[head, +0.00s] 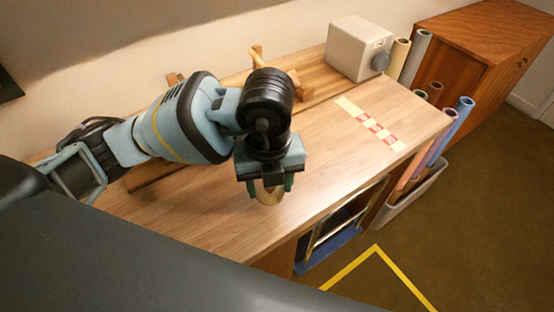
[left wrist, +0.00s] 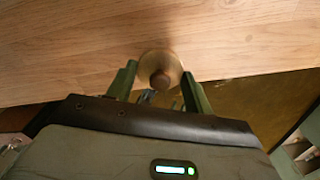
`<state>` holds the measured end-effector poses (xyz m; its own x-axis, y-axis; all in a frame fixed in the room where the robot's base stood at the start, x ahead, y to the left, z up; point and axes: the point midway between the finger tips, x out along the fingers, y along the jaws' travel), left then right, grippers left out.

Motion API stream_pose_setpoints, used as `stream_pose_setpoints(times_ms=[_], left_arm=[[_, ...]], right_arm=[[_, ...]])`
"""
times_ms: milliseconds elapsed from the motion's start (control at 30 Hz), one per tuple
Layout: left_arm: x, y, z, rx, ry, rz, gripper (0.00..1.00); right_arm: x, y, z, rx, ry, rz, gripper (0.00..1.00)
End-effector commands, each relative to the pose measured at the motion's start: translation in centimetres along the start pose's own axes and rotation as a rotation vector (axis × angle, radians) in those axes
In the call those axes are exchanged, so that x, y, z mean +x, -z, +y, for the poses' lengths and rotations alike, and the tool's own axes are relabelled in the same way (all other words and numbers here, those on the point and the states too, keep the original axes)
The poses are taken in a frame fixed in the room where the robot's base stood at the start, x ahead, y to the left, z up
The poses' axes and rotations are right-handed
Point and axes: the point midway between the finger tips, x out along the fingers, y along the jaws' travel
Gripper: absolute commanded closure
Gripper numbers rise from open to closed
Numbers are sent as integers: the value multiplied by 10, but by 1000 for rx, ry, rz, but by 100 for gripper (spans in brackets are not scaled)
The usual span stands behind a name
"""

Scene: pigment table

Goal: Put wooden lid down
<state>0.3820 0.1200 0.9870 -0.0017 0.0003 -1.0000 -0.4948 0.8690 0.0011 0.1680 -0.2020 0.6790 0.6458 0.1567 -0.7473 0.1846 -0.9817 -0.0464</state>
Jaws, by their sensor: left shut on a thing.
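The wooden lid (head: 269,194) is a small round light-brown piece held below my left gripper (head: 267,187). In the left wrist view the lid (left wrist: 160,68) shows as a disc with a darker round knob, at the fingertips of the gripper (left wrist: 162,84). The gripper is shut on the lid. It is over the front part of the wooden table (head: 330,160), close to the front edge. I cannot tell whether the lid touches the tabletop. My right gripper is not in view.
A white box with a grey knob (head: 358,48) stands at the back right. A red-and-cream tape strip (head: 370,123) lies on the tabletop. Wooden pieces (head: 272,70) are along the wall. Rolled tubes (head: 464,107) stand in a bin at the right end. The tabletop right of my gripper is clear.

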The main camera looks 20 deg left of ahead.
Motion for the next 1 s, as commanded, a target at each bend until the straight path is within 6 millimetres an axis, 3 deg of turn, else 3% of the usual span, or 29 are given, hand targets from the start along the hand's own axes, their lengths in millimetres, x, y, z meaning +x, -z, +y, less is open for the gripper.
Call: stream_pose_setpoints(times_ms=[200,400,800,1000], left_arm=[[5,-48,-17,-3,0,0,70],[7,-73,-26,0,0,0,70],[8,-88,-31,-1,1,0,70],[39,-86,-30,2,0,0,70]], right_arm=[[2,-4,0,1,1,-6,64],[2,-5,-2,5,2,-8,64],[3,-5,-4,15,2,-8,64],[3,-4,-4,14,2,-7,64]])
